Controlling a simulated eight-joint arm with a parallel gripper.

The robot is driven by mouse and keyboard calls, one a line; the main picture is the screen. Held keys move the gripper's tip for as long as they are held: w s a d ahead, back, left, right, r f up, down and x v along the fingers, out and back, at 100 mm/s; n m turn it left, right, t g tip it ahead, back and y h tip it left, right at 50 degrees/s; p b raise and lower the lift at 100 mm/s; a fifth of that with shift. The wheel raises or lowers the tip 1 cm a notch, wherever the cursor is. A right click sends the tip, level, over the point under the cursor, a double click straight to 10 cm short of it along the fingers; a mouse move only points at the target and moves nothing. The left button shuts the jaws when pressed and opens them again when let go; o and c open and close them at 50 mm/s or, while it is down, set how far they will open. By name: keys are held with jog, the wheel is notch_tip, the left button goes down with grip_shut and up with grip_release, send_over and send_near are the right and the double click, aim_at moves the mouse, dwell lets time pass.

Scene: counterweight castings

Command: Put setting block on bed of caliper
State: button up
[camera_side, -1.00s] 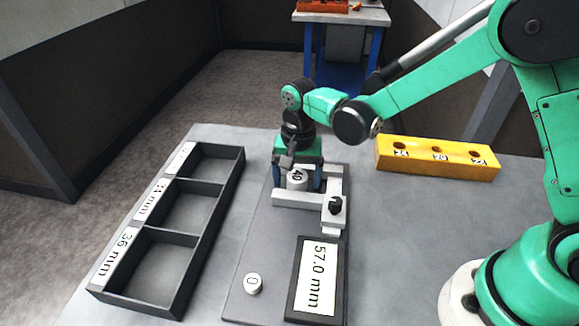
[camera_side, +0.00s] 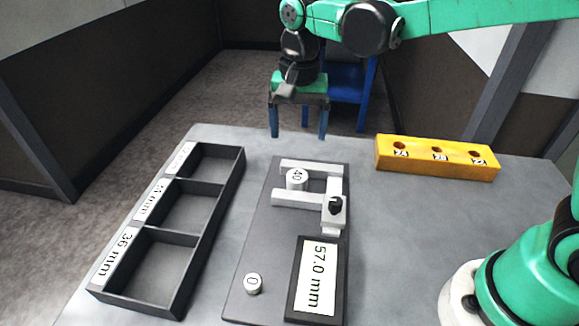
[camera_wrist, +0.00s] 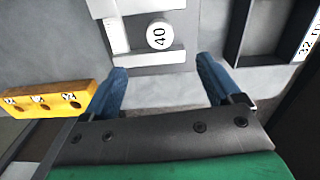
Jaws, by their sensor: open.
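The setting block (camera_side: 297,178), a white cylinder marked 40, stands upright on the caliper (camera_side: 296,198), between its two light grey jaws. It also shows in the wrist view (camera_wrist: 159,36), with the caliper jaw (camera_wrist: 150,58) beside it. The caliper's dark base plate (camera_side: 262,235) carries a display (camera_side: 318,278) reading 57.0 mm. My gripper (camera_side: 298,136) is open and empty, raised above and behind the caliper, apart from the block. Its two blue fingers (camera_wrist: 165,80) are spread in the wrist view.
A dark tray (camera_side: 208,237) with three empty compartments, one labelled 36 mm, lies on the left. A yellow block (camera_side: 437,158) with holes marked 24, 28 and 22 is at the back right. A white button marked 0 (camera_side: 252,284) sits on the base plate.

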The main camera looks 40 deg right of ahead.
jog(key=s+d+r+n+t, duration=0.1)
jog(key=s+d+n+t, duration=0.6)
jog(key=s, duration=0.3)
jog(key=shift+n, duration=0.5)
